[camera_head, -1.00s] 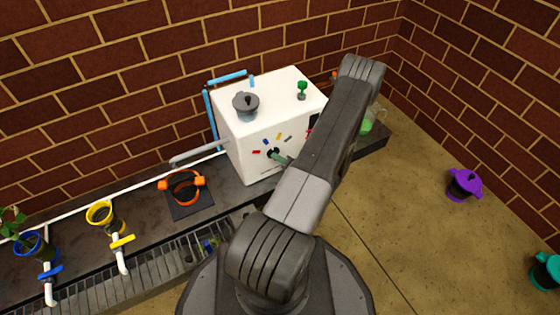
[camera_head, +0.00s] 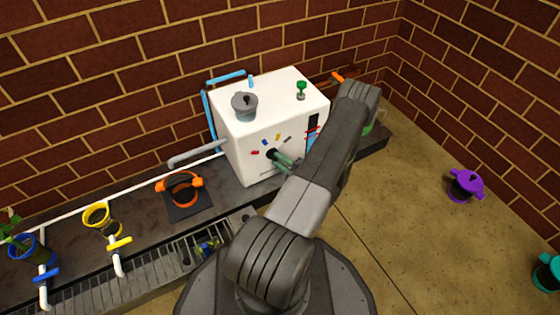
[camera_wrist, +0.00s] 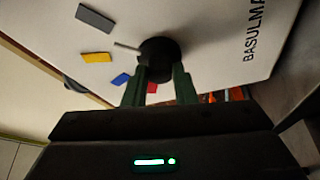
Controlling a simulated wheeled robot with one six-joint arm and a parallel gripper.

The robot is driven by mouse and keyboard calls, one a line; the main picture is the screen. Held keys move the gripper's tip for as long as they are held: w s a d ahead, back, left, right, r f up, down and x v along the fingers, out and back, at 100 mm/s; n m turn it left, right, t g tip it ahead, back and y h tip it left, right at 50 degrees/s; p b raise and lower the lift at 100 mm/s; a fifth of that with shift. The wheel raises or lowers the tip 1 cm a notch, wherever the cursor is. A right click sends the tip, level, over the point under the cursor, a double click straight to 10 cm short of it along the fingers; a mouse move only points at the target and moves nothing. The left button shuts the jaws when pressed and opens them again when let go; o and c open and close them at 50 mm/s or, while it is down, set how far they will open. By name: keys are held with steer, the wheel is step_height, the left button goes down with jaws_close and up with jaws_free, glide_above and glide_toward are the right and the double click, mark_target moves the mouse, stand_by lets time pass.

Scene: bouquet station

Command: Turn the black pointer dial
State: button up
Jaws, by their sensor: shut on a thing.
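The black pointer dial (camera_wrist: 158,58) is on the front face of the white machine (camera_head: 258,127). In the wrist view its thin pale pointer sticks out to the left, between the grey and yellow marks. Grey (camera_wrist: 95,18), yellow (camera_wrist: 97,57), blue (camera_wrist: 120,80) and red marks surround the dial. My gripper (camera_wrist: 158,80) is shut on the dial, with its green fingers on either side of the near part. In the head view the dial (camera_head: 271,154) is partly covered by my green fingers.
A grey lidded pot (camera_head: 244,106) and a small green knob (camera_head: 301,90) are on top of the machine. An orange-handled ring (camera_head: 182,190) and yellow (camera_head: 97,216) and blue cups are along the counter at left. A purple pot (camera_head: 465,185) is on the floor at right.

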steer(key=shift+f+m+t, duration=0.15)
steer(key=shift+m+t, duration=0.25)
steer(key=shift+m, duration=1)
steer(key=o, duration=1)
steer(key=p+v, duration=0.1)
steer(key=v, duration=0.3)
steer(key=p+v, duration=0.1)
steer(key=v, duration=0.4)
steer(key=p+v, duration=0.1)
steer(key=v, duration=0.3)
steer(key=shift+s+d+f, duration=0.25)
steer(key=shift+d+f, duration=0.05)
steer(key=shift+f, duration=0.05)
steer(key=b+x, duration=0.1)
steer(key=x, duration=0.3)
steer(key=b+x, duration=0.1)
steer(key=x, duration=0.4)
steer(key=b+x, duration=0.1)
steer(key=x, duration=0.4)
steer(key=shift+s+r, duration=0.1)
steer(key=shift+r, duration=0.15)
